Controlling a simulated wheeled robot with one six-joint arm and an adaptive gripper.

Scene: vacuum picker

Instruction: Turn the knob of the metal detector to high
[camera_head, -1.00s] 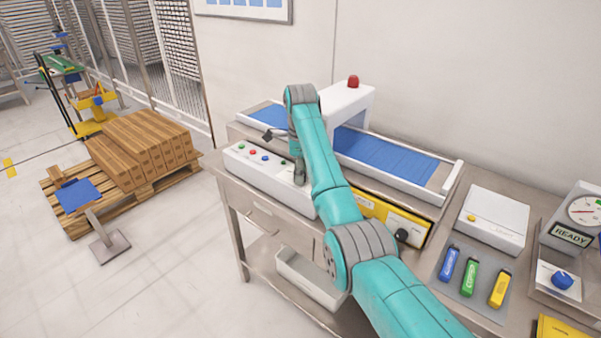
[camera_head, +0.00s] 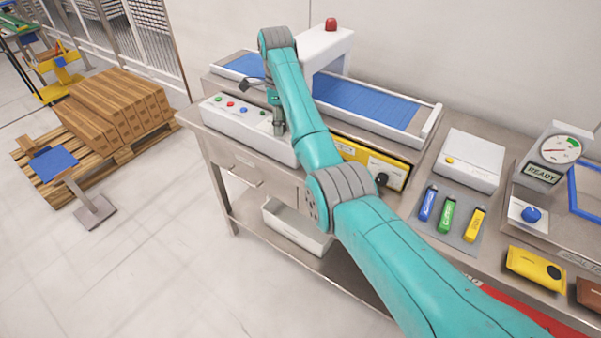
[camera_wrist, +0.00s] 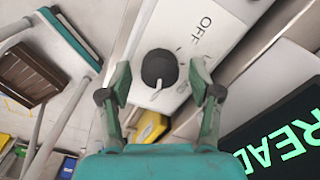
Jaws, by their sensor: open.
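The metal detector's white arch (camera_head: 326,45), with a red lamp on top, spans the blue conveyor. A long white control panel (camera_head: 238,124) with small coloured buttons lies in front of it. My gripper (camera_head: 279,128) points down over the panel's right end. In the wrist view my gripper (camera_wrist: 160,88) is open, one finger on each side of a round black knob (camera_wrist: 158,66) on a white face marked OFF. A small light mark shows on the knob's near side. My gripper hides the knob in the head view.
A yellow box with a dark dial (camera_head: 381,179) sits below the conveyor (camera_head: 365,105). To the right are a white box (camera_head: 472,160), several coloured sticks (camera_head: 446,215) and a gauge (camera_head: 557,152) reading READY. A loaded pallet (camera_head: 35,182) stands on the floor at left.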

